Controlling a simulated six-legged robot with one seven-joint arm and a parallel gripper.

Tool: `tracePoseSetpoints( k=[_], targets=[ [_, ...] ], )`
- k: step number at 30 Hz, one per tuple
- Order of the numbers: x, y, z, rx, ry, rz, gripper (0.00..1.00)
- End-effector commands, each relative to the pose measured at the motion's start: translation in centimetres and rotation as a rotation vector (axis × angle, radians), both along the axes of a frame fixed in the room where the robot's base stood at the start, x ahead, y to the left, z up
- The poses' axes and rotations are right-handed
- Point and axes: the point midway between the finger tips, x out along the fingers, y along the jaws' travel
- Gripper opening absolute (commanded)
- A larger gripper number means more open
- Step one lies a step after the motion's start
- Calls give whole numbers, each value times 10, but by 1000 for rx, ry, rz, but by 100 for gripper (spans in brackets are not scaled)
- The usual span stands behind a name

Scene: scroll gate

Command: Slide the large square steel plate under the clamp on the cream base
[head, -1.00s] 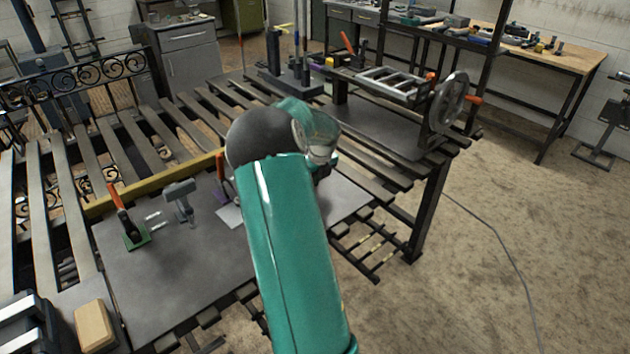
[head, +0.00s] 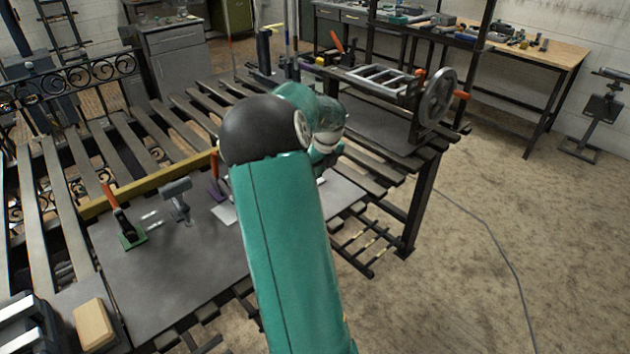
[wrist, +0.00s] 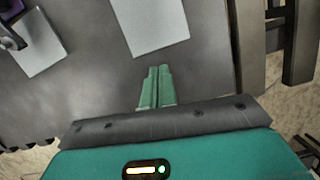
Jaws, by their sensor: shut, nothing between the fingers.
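In the wrist view my gripper (wrist: 157,72) is shut and empty, its green fingertips just short of the near edge of a pale steel plate (wrist: 152,22). That plate is cut off by the top of the picture. A second pale plate (wrist: 38,48) lies to the left by a purple clamp base (wrist: 12,8); it also shows in the head view (head: 224,213). I cannot tell which is the large square one. No cream clamp base is clearly visible; my arm hides part of the bench in the head view. My gripper is hidden there too.
An orange-handled clamp on a green base (head: 131,238) stands left on the grey sheet (head: 165,285), beside a grey post (head: 177,199). A purple-based clamp (head: 216,188) stands near my arm. A yellow bar (head: 150,187) runs behind them. A tan block (head: 94,325) sits front left.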

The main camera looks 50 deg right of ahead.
Motion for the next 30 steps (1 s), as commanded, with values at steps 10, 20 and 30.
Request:
tracePoseSetpoints(
  k=[10, 20, 30],
  targets=[
    [-22, 4, 40, -2, -2, -3, 0],
    [-53, 14, 27, 2, 1, -3, 0],
    [-40, 9, -35, 3, 2, -5, 0]
  ],
)
